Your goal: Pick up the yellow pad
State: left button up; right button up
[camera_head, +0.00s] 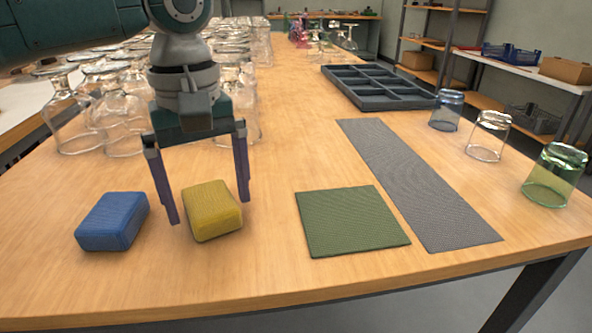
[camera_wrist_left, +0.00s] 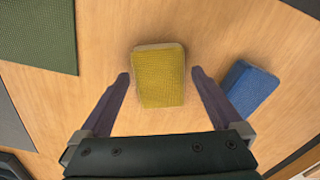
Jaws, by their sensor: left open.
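The yellow pad (camera_head: 212,211) lies flat on the wooden table near its front edge, just right of a blue pad (camera_head: 112,221). My left gripper (camera_head: 209,212) is open above the table, with one finger on each side of the yellow pad in the head view. In the left wrist view the yellow pad (camera_wrist_left: 159,77) sits ahead and between the two fingertips (camera_wrist_left: 160,76), with bare table on both sides. The blue pad (camera_wrist_left: 248,88) shows there just right of the right finger. My right gripper is not in view.
A green mat (camera_head: 350,221) and a long grey mat (camera_head: 418,185) lie to the right. Clear stemmed glasses (camera_head: 110,112) crowd the left behind my gripper. A dark divided tray (camera_head: 377,86) sits farther back.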

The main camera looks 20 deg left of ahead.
aim_at(210, 200)
pick_arm(q)
jog(key=shift+f, duration=0.65)
jog(key=c, duration=1.2)
jog(key=shift+r, duration=0.15)
jog(key=shift+c, duration=0.2)
notch_tip(210, 200, up, 20)
jog(key=p, duration=0.6)
